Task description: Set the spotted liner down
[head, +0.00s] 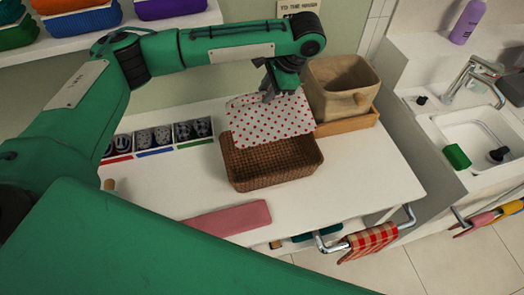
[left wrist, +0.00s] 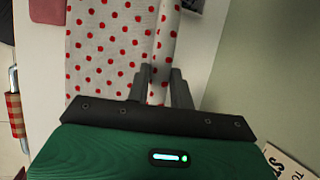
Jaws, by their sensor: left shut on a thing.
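The spotted liner (head: 268,122) is white cloth with red dots. In the head view it hangs from my left gripper (head: 270,95) over the back part of a brown wicker basket (head: 232,172). My left gripper is shut on the liner's upper edge. The left wrist view shows the gripper (left wrist: 160,88) pinching a fold of the liner (left wrist: 105,45). The liner hides the basket's back rim, and I cannot tell whether its lower edge touches the basket. My right gripper is not in view.
A beige fabric bin (head: 342,92) stands in a wooden tray at the right. Small compartments of rolled patterned items (head: 160,137) sit at the left. A folded pink cloth (head: 228,218) lies in front. A sink (head: 480,138) is far right.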

